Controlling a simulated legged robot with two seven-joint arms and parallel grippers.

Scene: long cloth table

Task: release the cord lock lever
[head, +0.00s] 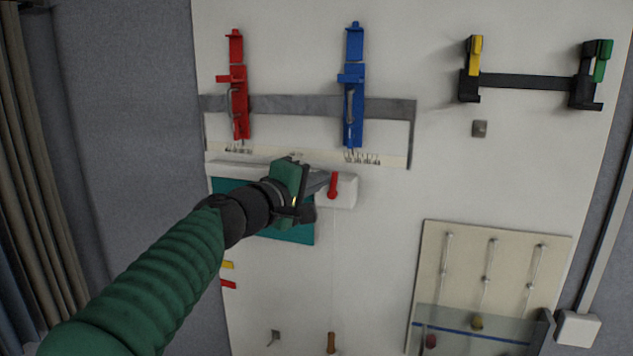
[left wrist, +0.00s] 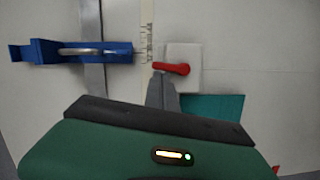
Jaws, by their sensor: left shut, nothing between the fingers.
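The red cord lock lever (head: 333,186) sits on the right end of a white housing (head: 345,200) on the wall board. In the left wrist view the red lever (left wrist: 172,68) lies across the housing (left wrist: 183,52), its narrow end to the left. My left gripper (head: 327,181) is shut and empty, its fingertips right beside the lever. In the left wrist view my left fingertips (left wrist: 160,78) are at the lever's narrow end; I cannot tell whether they touch. A thin cord with a wooden handle (head: 331,342) hangs below the housing. My right gripper is not in view.
A teal panel (head: 296,234) hangs under the housing, partly behind my left arm. Red (head: 238,90) and blue (head: 353,90) latches are above on a grey rail (head: 295,105). A cream panel with sliders (head: 490,260) is at lower right.

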